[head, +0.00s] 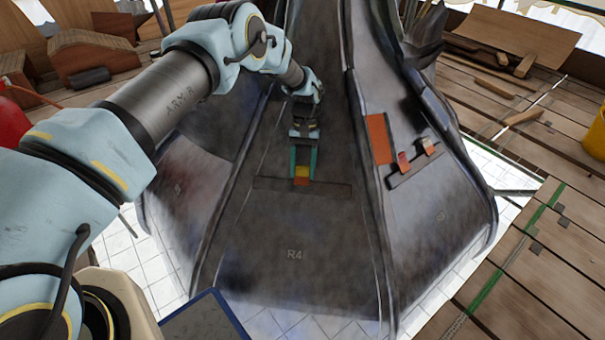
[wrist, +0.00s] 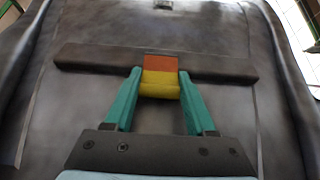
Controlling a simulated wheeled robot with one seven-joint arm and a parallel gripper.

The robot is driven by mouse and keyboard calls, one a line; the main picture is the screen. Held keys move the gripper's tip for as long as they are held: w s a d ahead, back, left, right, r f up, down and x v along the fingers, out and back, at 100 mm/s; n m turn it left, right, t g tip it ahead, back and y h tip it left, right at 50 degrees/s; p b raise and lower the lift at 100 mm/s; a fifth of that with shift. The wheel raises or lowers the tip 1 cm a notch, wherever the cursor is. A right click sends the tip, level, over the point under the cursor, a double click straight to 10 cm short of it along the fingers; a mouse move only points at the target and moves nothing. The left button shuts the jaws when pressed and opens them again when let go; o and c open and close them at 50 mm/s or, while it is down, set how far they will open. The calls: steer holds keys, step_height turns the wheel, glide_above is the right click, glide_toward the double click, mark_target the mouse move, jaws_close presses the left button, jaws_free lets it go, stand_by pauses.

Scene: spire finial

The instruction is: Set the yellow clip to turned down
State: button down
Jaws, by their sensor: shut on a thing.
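The yellow clip (wrist: 160,84) sits at the middle of a dark bar on the grey spire panel, with an orange patch (wrist: 161,66) directly beyond it in the wrist view. In the head view the yellow clip (head: 302,171) shows small between my fingers, with the orange patch just below it. My gripper (wrist: 159,82) has its two green fingers shut on the clip's two sides. In the head view my gripper (head: 302,172) reaches down the panel from above. Whether the clip is turned up or down is hard to tell.
The dark bar (head: 260,184) crosses the panel at the clip. A neighbouring panel to the right carries an orange plate (head: 379,138) and a bracket with two small clips (head: 414,159). Raised ridges separate the panels. Wooden decking (head: 540,270) lies to the right.

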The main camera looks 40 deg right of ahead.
steer(key=shift+c, duration=1.1)
jaws_free()
steer(key=p+v, duration=0.1)
steer(key=v, duration=0.9)
steer(key=shift+d+r, duration=0.1)
steer(key=shift+r, duration=0.3)
